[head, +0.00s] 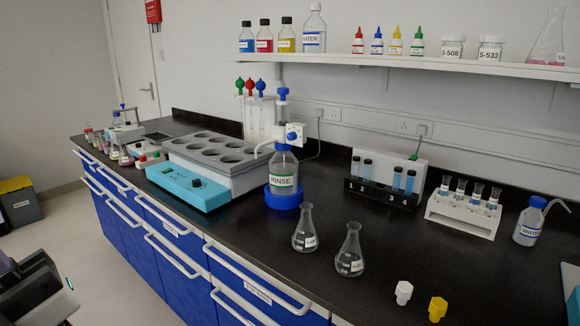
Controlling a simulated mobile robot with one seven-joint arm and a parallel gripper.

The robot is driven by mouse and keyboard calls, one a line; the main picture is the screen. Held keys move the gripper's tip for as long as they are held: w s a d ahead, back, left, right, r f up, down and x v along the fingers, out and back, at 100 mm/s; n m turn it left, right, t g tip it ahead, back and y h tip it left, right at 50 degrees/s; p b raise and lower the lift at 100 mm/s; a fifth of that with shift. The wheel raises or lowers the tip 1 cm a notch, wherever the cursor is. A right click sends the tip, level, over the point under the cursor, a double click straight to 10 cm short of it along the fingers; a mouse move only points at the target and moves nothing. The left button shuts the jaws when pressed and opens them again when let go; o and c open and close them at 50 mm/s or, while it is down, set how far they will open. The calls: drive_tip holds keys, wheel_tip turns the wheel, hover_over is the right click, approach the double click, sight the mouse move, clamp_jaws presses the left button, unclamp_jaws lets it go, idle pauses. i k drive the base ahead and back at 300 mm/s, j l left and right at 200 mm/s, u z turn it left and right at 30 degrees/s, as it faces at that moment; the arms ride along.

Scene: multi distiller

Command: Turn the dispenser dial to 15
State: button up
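The dispenser is a blue and white pump head (283,112) on top of a clear bottle labelled RINSE (284,174). The bottle stands upright in a blue round base (283,199) on the black bench. A white dial block with blue parts (294,133) sits on the right side of the pump head, and a white spout points left. The numbers on the dial are too small to read, so its setting cannot be told. Dark and white parts of my own body show at the bottom left, far from the dispenser. No gripper fingertips can be made out.
Two flasks (305,231) (350,252) stand in front of the dispenser. A teal and grey bath (208,168) is at its left, with a pipette stand (259,118) behind. Tube racks (463,212) stand at right. A shelf (400,62) overhangs the back.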

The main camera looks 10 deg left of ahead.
sight(292, 136)
drive_tip(key=i+j+u, duration=0.1)
drive_tip(key=i+u, duration=0.5)
drive_tip(key=u, duration=0.25)
drive_tip(key=i+l+u, duration=0.15)
drive_tip(key=i+u, duration=0.25)
drive_tip(key=k, duration=0.1)
